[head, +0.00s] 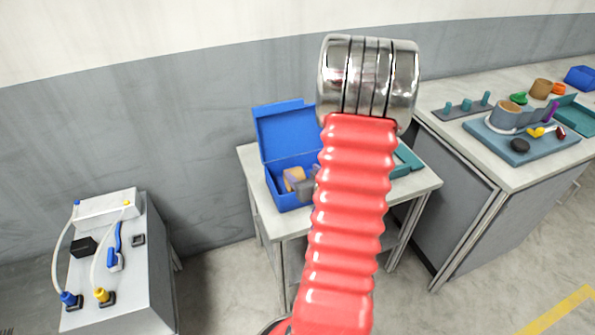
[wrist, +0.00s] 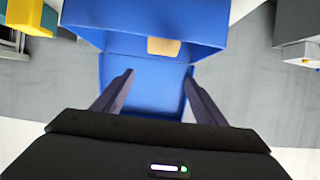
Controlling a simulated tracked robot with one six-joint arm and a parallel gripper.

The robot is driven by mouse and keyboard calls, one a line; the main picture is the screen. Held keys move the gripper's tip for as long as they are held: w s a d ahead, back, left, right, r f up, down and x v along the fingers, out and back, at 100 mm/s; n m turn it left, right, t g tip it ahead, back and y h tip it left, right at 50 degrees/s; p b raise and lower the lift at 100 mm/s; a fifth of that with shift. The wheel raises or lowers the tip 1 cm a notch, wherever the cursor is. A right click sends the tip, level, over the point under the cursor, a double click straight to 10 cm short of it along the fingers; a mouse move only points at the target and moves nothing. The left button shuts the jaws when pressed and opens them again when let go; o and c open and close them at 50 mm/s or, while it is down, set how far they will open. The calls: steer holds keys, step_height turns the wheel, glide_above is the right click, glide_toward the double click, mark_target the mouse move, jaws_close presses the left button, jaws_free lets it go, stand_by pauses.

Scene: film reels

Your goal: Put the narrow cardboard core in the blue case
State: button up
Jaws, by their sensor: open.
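The blue case (head: 283,197) stands open on the small table, its lid raised at the back. A tan piece (head: 293,178), apparently the cardboard core, is inside the case. In the wrist view the tan piece (wrist: 163,46) shows against the inside of the blue case (wrist: 205,25), partly cut off by a case wall. My gripper (wrist: 158,78) is open, with nothing between its fingers; the blue lid lies behind them in that view. In the head view my gripper (head: 308,188) is a small dark shape beside the tan piece, mostly hidden by my red arm.
A teal container (head: 407,160) is partly hidden behind my arm. The right bench holds a blue-grey tray (head: 520,148) with several small items, another tan cylinder (head: 541,88) and a blue box (head: 581,78). A grey cabinet (head: 140,280) with cables stands at left.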

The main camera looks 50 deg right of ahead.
steer(key=v, duration=0.3)
stand_by(0.8)
steer(key=shift+a, duration=0.1)
steer(key=w+a+r+n+g+y, duration=0.1)
steer(key=w+a+r+n+g, duration=0.15)
steer(key=a+r, duration=0.55)
steer(key=w+a+r+n+g+y, duration=0.1)
steer(key=w+a+r, duration=0.35)
steer(key=a, duration=0.55)
steer(key=s+a+r+n+y, duration=0.1)
steer(key=s+a, duration=0.3)
steer(key=a, duration=0.4)
steer(key=s+a+r+g+y, duration=0.1)
steer(key=s+a+r+y, duration=0.1)
steer(key=a, duration=0.6)
steer(key=s+a+r+n+g+y, duration=0.1)
steer(key=s+a+r, duration=0.3)
steer(key=s+a, duration=0.3)
steer(key=shift+a+n+y, duration=0.35)
steer(key=shift+a+y, duration=0.05)
steer(key=shift+a, duration=0.15)
